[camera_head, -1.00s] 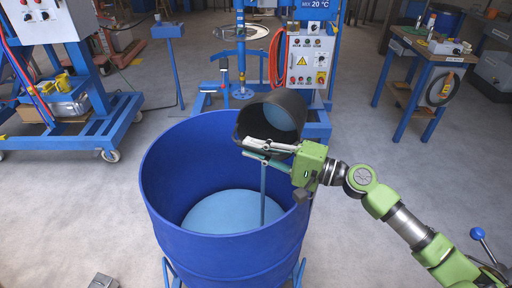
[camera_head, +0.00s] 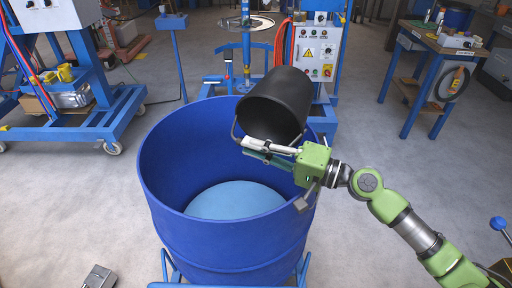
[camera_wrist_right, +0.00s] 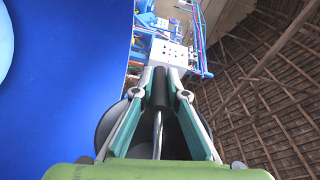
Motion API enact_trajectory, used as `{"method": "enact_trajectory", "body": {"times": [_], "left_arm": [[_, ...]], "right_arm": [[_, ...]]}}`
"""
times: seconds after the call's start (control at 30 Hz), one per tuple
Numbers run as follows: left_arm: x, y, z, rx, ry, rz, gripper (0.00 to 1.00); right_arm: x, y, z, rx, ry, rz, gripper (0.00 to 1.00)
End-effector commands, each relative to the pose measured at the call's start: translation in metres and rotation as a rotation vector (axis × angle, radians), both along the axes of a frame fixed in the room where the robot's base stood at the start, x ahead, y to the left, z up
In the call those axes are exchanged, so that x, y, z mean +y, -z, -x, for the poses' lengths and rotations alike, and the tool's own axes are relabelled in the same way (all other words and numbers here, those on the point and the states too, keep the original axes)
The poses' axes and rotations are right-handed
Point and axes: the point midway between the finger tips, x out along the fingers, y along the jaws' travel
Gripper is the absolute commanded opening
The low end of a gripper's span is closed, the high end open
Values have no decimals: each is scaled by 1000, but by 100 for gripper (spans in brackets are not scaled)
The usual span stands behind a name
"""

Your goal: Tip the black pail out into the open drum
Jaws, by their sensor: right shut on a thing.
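The black pail (camera_head: 278,102) is held steeply tilted above the far right part of the open blue drum (camera_head: 225,245). No blue shows in the pail and no stream falls from it. Light blue liquid (camera_head: 237,200) covers the drum's bottom. My right gripper (camera_head: 262,148) is shut on the pail's wire handle. In the right wrist view, its fingers (camera_wrist_right: 160,95) close around the handle's black grip (camera_wrist_right: 160,88), and they hide much of the pail behind them. My left gripper is not in view.
A blue mixer frame with a control box (camera_head: 314,50) stands just behind the drum. A blue wheeled cart (camera_head: 75,110) is at left and a workbench (camera_head: 435,60) at back right. A grey pedal-like box (camera_head: 100,277) lies on the floor at front left.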

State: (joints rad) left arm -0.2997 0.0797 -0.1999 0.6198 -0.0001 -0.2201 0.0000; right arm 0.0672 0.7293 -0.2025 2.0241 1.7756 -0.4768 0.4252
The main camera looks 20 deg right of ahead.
Motion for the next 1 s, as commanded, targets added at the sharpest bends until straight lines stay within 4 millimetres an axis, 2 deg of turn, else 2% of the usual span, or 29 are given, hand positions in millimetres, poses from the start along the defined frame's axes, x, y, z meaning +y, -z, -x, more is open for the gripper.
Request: {"method": "enact_trajectory", "body": {"times": [0.3,1.0], "left_arm": [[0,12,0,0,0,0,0],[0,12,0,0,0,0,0]], "right_arm": [[2,7,3,-44,2,35,0],[3,7,3,-48,1,40,0]]}}
